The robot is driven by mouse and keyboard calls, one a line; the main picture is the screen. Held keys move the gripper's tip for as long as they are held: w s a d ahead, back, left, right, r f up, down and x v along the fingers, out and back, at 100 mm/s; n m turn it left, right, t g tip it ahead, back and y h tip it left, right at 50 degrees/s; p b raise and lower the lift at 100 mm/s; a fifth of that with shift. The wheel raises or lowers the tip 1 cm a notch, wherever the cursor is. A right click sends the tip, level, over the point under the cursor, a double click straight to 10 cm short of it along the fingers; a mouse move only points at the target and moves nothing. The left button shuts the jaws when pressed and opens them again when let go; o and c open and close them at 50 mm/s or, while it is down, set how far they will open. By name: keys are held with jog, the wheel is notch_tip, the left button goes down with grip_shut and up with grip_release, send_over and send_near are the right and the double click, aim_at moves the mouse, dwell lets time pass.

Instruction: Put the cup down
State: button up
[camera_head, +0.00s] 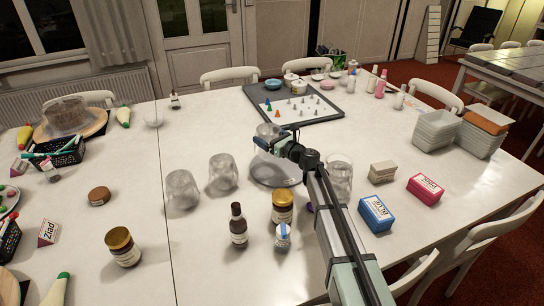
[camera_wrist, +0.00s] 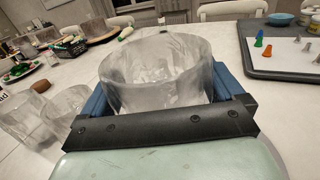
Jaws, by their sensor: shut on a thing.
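My gripper (camera_head: 268,142) is shut on a clear, frosted-looking cup (camera_head: 266,131). In the wrist view the cup (camera_wrist: 155,62) stands roughly upright between the blue fingers, its open rim up. In the head view the gripper and cup appear over the far edge of a round, greyish turntable (camera_head: 272,176). The arm hides part of that disc. The cup's base is hidden, so I cannot tell whether it touches anything. Two similar cups (camera_head: 182,190) (camera_head: 222,174) stand on the table to the left. Another (camera_head: 346,178) stands right of the arm.
A dark-rimmed tray (camera_head: 335,117) with game pieces lies behind the gripper. Jars (camera_head: 283,207), a brown bottle (camera_head: 238,226), blue (camera_head: 376,214) and pink (camera_head: 425,189) boxes stand nearer. White table (camera_head: 180,135) is clear at the back left.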

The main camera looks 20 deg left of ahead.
jog(key=shift+f, duration=3.35)
jog(key=shift+f, duration=0.15)
jog(key=o, duration=0.9)
jog(key=shift+c, duration=0.2)
jog(key=shift+s+d, duration=0.15)
jog(key=v, duration=1.1)
jog(key=shift+d, duration=0.35)
